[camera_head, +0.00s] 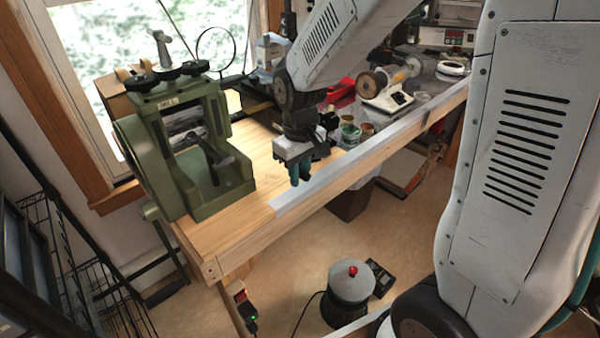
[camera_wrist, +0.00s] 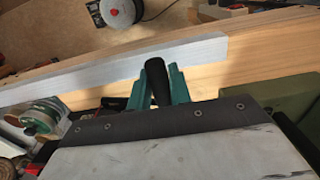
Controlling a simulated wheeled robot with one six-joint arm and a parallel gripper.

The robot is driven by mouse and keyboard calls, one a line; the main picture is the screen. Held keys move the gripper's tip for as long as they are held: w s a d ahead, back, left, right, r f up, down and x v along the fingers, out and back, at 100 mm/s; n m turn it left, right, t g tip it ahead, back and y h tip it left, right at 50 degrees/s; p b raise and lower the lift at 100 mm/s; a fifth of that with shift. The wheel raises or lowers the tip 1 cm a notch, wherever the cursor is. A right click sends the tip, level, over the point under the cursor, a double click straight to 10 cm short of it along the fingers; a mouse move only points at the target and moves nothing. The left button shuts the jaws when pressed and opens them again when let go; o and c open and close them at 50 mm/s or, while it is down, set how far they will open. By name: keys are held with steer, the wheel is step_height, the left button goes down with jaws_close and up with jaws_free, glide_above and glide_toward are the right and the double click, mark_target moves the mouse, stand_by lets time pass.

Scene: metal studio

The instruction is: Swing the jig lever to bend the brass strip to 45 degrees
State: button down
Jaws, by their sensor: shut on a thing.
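My gripper (camera_head: 300,172) points down over the wooden bench, close to its front edge. In the wrist view its teal fingers (camera_wrist: 157,74) are shut on a black rounded handle (camera_wrist: 158,88), which looks like the jig lever's grip. The rest of the lever and the jig body are hidden behind my gripper and wrist. I cannot make out the brass strip or its bend angle in either view.
A green rolling mill (camera_head: 190,145) stands left of my gripper. A pale metal edging (camera_head: 325,183) runs along the bench front. Jars (camera_head: 350,133) and a polishing motor (camera_head: 385,90) stand behind to the right. Bare bench top (camera_head: 235,222) lies at the near left.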

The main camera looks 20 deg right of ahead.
steer(key=shift+s+a+r, duration=0.1)
steer(key=shift+a+r, duration=0.1)
steer(key=shift+r, duration=0.25)
steer(key=shift+a+r, duration=0.15)
steer(key=shift+r, duration=0.3)
steer(key=shift+s+a+r, duration=0.1)
steer(key=shift+a+r, duration=0.05)
steer(key=shift+r, duration=0.4)
steer(key=shift+a+r, duration=0.1)
steer(key=shift+r, duration=0.45)
steer(key=shift+r, duration=1.1)
